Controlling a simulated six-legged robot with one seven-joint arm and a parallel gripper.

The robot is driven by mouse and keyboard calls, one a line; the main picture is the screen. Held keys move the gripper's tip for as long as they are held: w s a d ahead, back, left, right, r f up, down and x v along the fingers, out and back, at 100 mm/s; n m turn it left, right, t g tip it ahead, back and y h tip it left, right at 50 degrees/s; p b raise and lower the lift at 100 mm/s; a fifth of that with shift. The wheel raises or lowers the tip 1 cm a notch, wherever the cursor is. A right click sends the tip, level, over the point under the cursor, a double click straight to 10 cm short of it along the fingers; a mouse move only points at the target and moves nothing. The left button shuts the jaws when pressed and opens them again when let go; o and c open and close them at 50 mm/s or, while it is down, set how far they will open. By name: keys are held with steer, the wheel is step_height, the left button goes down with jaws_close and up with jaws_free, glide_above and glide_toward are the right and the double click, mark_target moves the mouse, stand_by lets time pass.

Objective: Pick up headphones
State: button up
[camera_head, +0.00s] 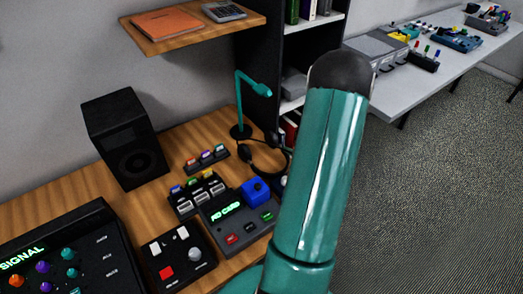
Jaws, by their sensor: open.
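The black headphones (244,156) lie on the wooden desk, just in front of the base of a teal lamp. Their thin band and one ear part show, and their right side runs close to my teal arm, which may hide some of them. My arm rises across the middle right of the view with a dark rounded joint at its top. My gripper is not in view, so I cannot tell where its fingers are relative to the headphones.
The teal lamp (239,100) stands behind the headphones. Control boxes with buttons (230,215) crowd the desk in front. A black speaker (124,138) stands left. A dark shelf unit (265,60) rises behind. A grey table (440,70) with devices stands far right; open floor lies before it.

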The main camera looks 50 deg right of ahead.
mark_target(276, 138)
steer(key=x, duration=1.3)
steer(key=shift+w+a, duration=0.15)
steer(key=shift+w, duration=0.15)
steer(key=shift+r, duration=0.1)
jaws_close()
